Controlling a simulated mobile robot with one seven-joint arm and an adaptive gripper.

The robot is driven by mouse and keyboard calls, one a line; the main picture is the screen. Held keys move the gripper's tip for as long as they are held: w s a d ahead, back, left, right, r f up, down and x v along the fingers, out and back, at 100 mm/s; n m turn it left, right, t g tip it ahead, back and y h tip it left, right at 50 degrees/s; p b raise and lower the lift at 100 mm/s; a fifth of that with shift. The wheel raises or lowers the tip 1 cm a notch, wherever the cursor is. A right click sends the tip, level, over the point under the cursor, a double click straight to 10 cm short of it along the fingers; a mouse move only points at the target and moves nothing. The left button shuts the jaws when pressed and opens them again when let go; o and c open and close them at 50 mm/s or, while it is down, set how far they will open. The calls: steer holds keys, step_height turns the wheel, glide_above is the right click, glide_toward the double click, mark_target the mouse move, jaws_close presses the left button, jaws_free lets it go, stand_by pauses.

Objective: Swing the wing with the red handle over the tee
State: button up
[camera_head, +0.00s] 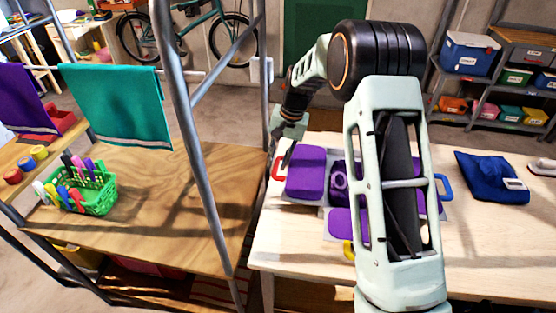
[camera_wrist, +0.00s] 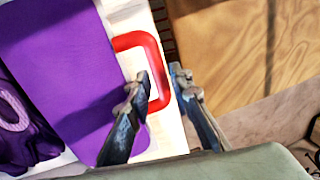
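The wing with the red handle is a purple panel (camera_head: 306,184) at the left of the folding board, lying flat; it fills the left of the wrist view (camera_wrist: 68,60). Its red handle (camera_head: 277,168) is a loop on the outer edge (camera_wrist: 155,58). The dark purple tee (camera_head: 339,184) lies beside the wing, partly hidden by my arm; its edge shows in the wrist view (camera_wrist: 18,125). My gripper (camera_wrist: 162,80) is open at the handle, one finger over the loop's inside and one outside it. I cannot tell whether either touches the bar.
The board lies on a pale table (camera_head: 290,245). A lower purple wing (camera_head: 340,223) and a blue handle (camera_head: 443,186) show around my arm. Folded blue clothing (camera_head: 485,180) lies to the right. A metal post (camera_head: 195,140) and wooden bench (camera_head: 150,215) stand left.

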jaws_close()
steer(key=shift+r, duration=0.15)
